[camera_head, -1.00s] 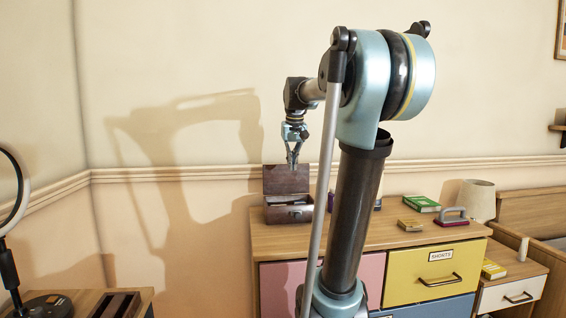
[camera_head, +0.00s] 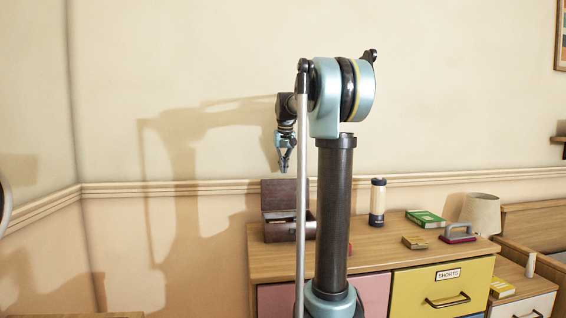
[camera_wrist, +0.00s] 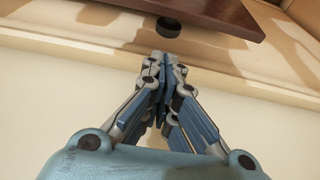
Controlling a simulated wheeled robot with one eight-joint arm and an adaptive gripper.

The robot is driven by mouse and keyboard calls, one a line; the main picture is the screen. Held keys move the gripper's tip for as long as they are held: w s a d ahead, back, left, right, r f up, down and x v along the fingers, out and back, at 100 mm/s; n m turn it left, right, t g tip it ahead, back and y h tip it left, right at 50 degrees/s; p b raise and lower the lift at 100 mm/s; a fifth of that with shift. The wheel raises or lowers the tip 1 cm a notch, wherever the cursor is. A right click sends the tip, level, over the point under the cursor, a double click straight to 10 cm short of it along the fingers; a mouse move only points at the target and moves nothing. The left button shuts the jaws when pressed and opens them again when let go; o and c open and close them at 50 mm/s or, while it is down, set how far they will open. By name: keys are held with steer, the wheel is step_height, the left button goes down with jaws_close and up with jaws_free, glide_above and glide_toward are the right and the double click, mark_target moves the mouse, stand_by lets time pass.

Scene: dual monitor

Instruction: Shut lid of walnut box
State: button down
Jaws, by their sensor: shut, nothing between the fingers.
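The walnut box (camera_head: 275,233) stands on the left end of the dresser top, partly hidden by my arm's thin rod. Its dark brown lid (camera_head: 275,196) stands upright at the back, so the box is open. My gripper (camera_head: 284,172) points down just above the lid's top edge, fingers closed and empty. In the wrist view my gripper (camera_wrist: 167,60) shows its fingertips together. A dark brown panel (camera_wrist: 200,14), probably the lid, lies beyond them at the top. I cannot tell whether the fingers touch it.
The dresser top (camera_head: 375,255) also holds a flashlight (camera_head: 377,203), a green book (camera_head: 426,218), a small yellowish box (camera_head: 414,242) and a purple-handled item (camera_head: 458,233). A lamp (camera_head: 481,214) stands at the right. The wall (camera_head: 120,130) is close behind the box.

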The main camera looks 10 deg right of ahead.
steer(key=x, duration=0.4)
steer(key=shift+f, duration=0.1)
stand_by(0.3)
